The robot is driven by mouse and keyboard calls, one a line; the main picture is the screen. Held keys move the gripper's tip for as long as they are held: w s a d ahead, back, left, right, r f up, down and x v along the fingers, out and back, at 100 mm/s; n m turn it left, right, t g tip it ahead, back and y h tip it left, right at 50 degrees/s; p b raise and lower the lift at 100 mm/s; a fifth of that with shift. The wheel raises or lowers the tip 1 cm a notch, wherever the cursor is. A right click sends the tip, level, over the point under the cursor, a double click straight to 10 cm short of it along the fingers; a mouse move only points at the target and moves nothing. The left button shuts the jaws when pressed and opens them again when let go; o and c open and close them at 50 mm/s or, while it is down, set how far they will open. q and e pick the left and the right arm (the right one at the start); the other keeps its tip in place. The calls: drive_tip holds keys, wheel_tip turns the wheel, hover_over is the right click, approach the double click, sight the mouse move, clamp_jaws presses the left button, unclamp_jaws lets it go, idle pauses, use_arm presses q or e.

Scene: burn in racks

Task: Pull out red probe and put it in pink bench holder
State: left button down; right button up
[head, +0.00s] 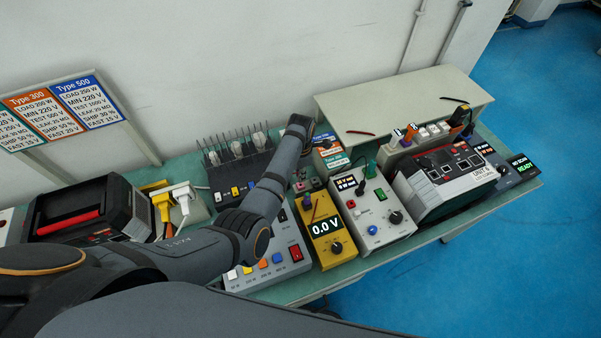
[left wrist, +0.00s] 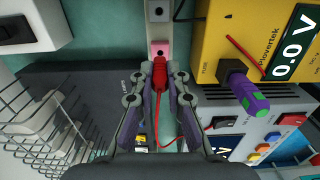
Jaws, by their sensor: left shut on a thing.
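In the left wrist view my left gripper (left wrist: 160,74) is shut on the red probe (left wrist: 160,82), with a finger on each side of its body. A red cable trails from the probe back between the fingers. The probe's tip points at the pink bench holder (left wrist: 159,48), a small block with a dark hole. The tip appears close to the hole; I cannot tell whether it is touching or inside. In the head view my left arm reaches across the bench, and its wrist hides the probe. My right gripper is not in view.
A grey holder block (left wrist: 158,11) stands beyond the pink one. The yellow meter (head: 325,229) reads 0.0 V, with a purple plug (left wrist: 250,100) close on the right. A dark rack with wire prongs (left wrist: 50,125) is on the left.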

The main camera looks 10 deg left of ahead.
use_arm(q)
drive_tip(key=shift+p, duration=0.7)
idle(1.1)
drive_tip(key=shift+f+b, duration=0.85)
drive_tip(key=shift+f, duration=0.4)
idle(0.3)
drive_tip(key=c, duration=1.3)
unclamp_jaws()
wheel_tip(320, 180, up, 12)
drive_tip(key=shift+r, duration=0.1)
